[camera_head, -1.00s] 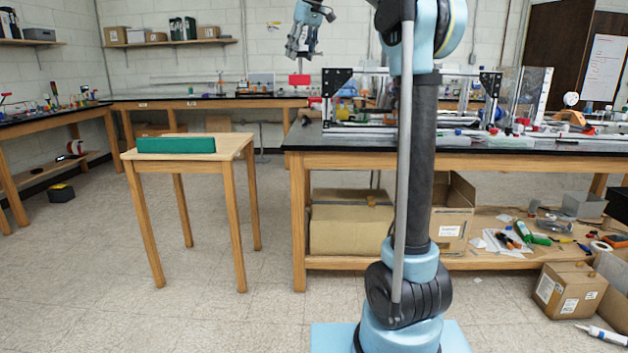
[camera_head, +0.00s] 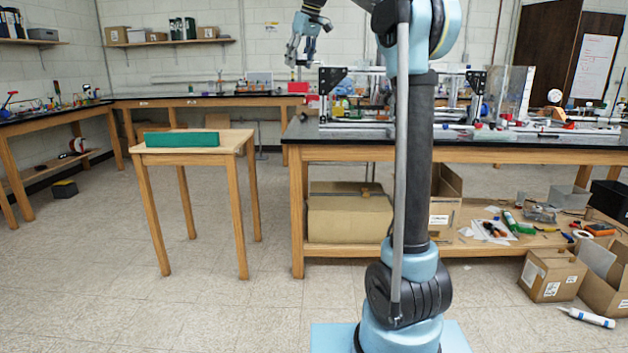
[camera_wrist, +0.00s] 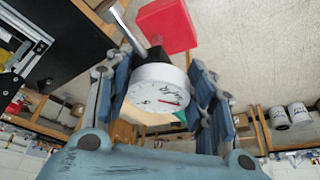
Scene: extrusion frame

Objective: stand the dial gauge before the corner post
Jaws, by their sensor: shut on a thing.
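My gripper (camera_wrist: 160,95) is shut on the dial gauge (camera_wrist: 158,92), whose round white face and red needle show between the fingers in the wrist view. A red block (camera_wrist: 167,25) and a silver rod (camera_wrist: 127,29) show just beyond the gauge. In the head view my gripper (camera_head: 300,62) hangs in the air near the left end of the long bench, with red (camera_head: 298,87) just below it. The extrusion frame (camera_head: 331,92) stands on that bench, right of my gripper, with a black corner plate at its left post. Part of it shows upper left in the wrist view (camera_wrist: 22,45).
The black-topped bench (camera_head: 350,152) holds clutter to the right along the frame. A small wooden table (camera_head: 190,154) with a green block (camera_head: 182,139) stands to the left. Boxes (camera_head: 349,215) lie on the bench's lower shelf. Floor between table and bench is open.

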